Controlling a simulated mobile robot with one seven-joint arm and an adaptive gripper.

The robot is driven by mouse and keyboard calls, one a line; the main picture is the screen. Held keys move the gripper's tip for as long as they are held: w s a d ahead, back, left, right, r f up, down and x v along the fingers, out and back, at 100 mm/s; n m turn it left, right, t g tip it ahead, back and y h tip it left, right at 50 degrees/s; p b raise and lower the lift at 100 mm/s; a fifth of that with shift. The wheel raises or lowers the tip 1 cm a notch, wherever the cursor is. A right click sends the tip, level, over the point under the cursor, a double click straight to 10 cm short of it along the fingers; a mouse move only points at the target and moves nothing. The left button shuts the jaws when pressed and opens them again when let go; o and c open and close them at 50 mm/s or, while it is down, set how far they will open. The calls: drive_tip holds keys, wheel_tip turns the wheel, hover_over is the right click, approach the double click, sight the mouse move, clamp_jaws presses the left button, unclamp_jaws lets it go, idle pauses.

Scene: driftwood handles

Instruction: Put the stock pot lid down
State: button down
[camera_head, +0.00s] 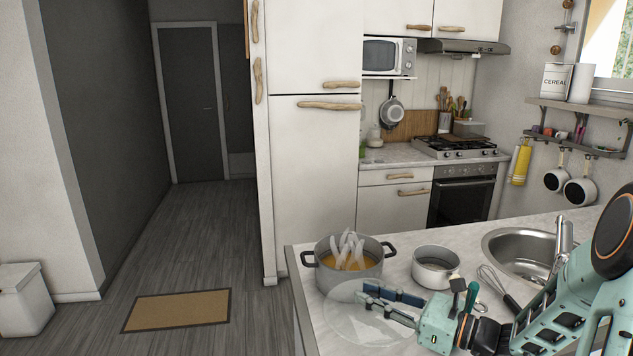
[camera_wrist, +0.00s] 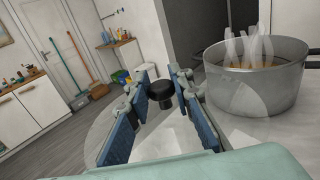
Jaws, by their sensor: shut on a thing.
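The stock pot lid (camera_head: 352,322) is a clear glass disc over the front left of the counter (camera_head: 319,301), close in front of the stock pot (camera_head: 340,271). I cannot tell whether it touches the counter. My gripper (camera_head: 363,294) reaches in from the right and is shut on the lid's knob. In the wrist view the black knob (camera_wrist: 160,92) sits between the fingertips, and the glass spreads out below it. The pot is grey with two dark handles, stands upright and uncovered, and holds orange liquid with pale wisps rising.
A small grey saucepan (camera_head: 436,271) stands right of the pot, near my gripper. A whisk (camera_head: 497,288) and the sink (camera_head: 521,254) are farther right. The counter's left edge runs close beside the lid and pot.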

sight(382, 333)
drive_tip(key=f+p, duration=0.1)
drive_tip(key=f, duration=0.1)
drive_tip(key=s+d+f, duration=0.1)
drive_tip(key=f, duration=0.1)
drive_tip(key=s+d+f+p, duration=0.1)
drive_tip(key=f, duration=0.1)
drive_tip(key=shift+s+f+p, duration=0.2)
drive_tip(key=shift+f+p, duration=0.1)
drive_tip(key=shift+p, duration=0.05)
drive_tip(key=shift+s+f, duration=0.25)
drive_tip(key=shift+f, duration=0.3)
drive_tip(key=shift+s+d, duration=0.1)
